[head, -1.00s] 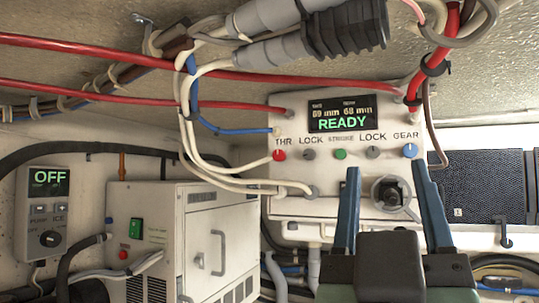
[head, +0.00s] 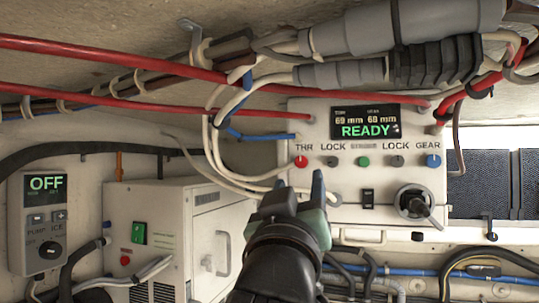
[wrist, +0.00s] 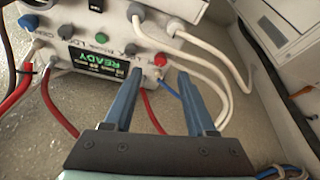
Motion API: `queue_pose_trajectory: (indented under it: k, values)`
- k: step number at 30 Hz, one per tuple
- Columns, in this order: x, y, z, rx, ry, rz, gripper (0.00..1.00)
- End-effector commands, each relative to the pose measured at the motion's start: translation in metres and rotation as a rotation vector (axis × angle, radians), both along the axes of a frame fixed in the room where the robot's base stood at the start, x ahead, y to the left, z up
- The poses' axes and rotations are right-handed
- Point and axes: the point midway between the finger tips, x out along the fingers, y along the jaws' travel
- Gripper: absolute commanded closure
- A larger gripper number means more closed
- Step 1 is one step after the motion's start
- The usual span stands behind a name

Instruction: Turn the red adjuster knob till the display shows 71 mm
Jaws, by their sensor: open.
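The red adjuster knob (head: 301,161) sits at the left end of a knob row on a white control box, under the label THR. The dark display (head: 365,122) above the row reads 69 mm on the left, 68 mm on the right and READY in green. My gripper (head: 298,180) is open and empty, its blue fingers pointing up at the box just below the red knob. In the wrist view the red knob (wrist: 160,60) shows between the fingers of my gripper (wrist: 160,44), nearer the right one. Whether a finger touches anything cannot be told.
Grey LOCK knobs (head: 333,161), a green knob (head: 363,161) and a blue GEAR knob (head: 433,161) share the row. A lever (head: 416,204) is below right. White cables (head: 222,160) hang close left of the red knob. A white cabinet (head: 175,225) stands left.

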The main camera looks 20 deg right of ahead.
Motion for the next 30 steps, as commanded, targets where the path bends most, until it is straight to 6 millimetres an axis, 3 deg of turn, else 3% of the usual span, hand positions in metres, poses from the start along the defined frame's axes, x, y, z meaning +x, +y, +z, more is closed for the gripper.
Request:
queue_pose_trajectory:
  k: [1, 9, 23, 30]
  values:
    - [0.009, -0.005, 0.01, 0.002, 0.002, 0.001, 0.44]
    - [0.044, -0.023, 0.023, 0.001, 0.001, 0.001, 0.44]
    - [0.054, -0.028, 0.025, 0.001, -0.002, 0.001, 0.44]
    - [0.053, -0.028, 0.024, 0.001, -0.002, 0.001, 0.83]
